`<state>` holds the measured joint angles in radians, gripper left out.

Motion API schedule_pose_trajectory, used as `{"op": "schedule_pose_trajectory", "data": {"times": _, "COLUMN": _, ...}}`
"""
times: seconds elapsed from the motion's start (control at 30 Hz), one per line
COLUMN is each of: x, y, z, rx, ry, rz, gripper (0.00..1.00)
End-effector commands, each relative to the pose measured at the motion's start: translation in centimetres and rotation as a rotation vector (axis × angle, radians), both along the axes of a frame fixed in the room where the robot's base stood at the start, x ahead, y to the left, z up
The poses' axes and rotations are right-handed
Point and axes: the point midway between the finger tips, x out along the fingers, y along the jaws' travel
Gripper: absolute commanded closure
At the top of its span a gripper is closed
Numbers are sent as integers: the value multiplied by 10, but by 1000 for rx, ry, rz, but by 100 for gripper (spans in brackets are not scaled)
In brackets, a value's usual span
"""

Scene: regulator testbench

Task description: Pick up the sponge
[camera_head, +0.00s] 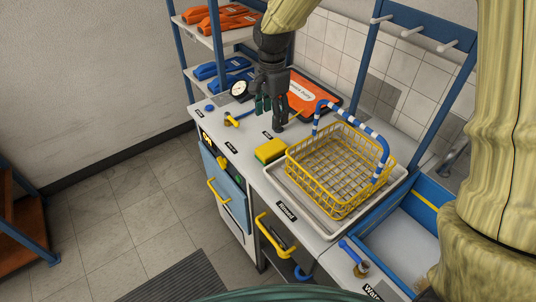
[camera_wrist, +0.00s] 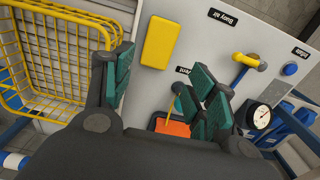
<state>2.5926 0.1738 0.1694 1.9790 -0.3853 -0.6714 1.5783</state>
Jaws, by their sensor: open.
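The sponge (camera_head: 270,151) is a yellow block with a dark green layer, lying on the white bench top just left of the yellow wire basket. In the wrist view the sponge (camera_wrist: 160,42) shows as a plain yellow block beyond the fingertips. My gripper (camera_head: 270,106) hangs over the bench, farther back than the sponge and apart from it. Its green-padded fingers (camera_wrist: 162,80) are spread, with nothing held between them.
The yellow wire basket (camera_head: 330,170) with a blue-and-white handle stands in a white tray (camera_head: 285,189). An orange board (camera_head: 313,96) lies behind my gripper. A yellow-handled valve (camera_head: 234,120) and a gauge (camera_head: 240,88) are left. A blue-edged basin (camera_head: 405,243) is at right.

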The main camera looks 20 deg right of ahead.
Motion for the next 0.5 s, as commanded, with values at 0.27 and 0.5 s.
{"op": "schedule_pose_trajectory", "data": {"times": 0.27, "x": -2, "y": -8, "z": -30, "rx": 1, "ry": 0, "rz": -12, "gripper": 43}}
{"op": "schedule_pose_trajectory", "data": {"times": 0.5, "x": -3, "y": -9, "z": -45, "rx": 1, "ry": 1, "rz": -11, "gripper": 43}}
